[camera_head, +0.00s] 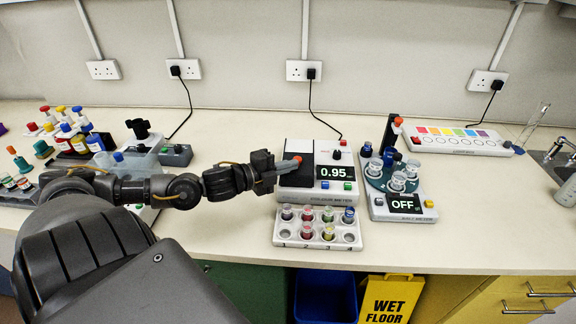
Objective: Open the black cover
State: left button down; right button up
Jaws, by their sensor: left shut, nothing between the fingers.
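The black cover (301,149) is on the left part of the white colour meter (316,193), whose display reads 0.95. An orange-red knob (297,158) shows near the cover. My left gripper (285,170) reaches in from the left, shut and empty. Its fingertips are at the cover's left side, just below the knob. I cannot tell whether they touch it. The gripper hides part of the cover's left and lower side. The cover appears closed. My right gripper is not in view.
A white tray of coloured vials (345,238) stands in front of the colour meter. A salt meter (408,213) reading OFF stands to its right. Bottles (78,138) and other devices crowd the left. Bare worktop (490,215) lies at right.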

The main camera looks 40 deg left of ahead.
pick_arm(q)
jog(key=w+a+b, duration=0.1)
jog(key=w+a, duration=0.1)
jog(key=w, duration=0.1)
jog(key=w+a, duration=0.2)
jog(key=w+a+b, duration=0.1)
jog(key=w+a, duration=0.1)
jog(key=w, duration=0.1)
jog(key=shift+w+a+f+b, duration=0.1)
jog(key=shift+w+a+b, duration=0.15)
jog(key=shift+w+b, duration=0.1)
jog(key=shift+w+a, duration=0.25)
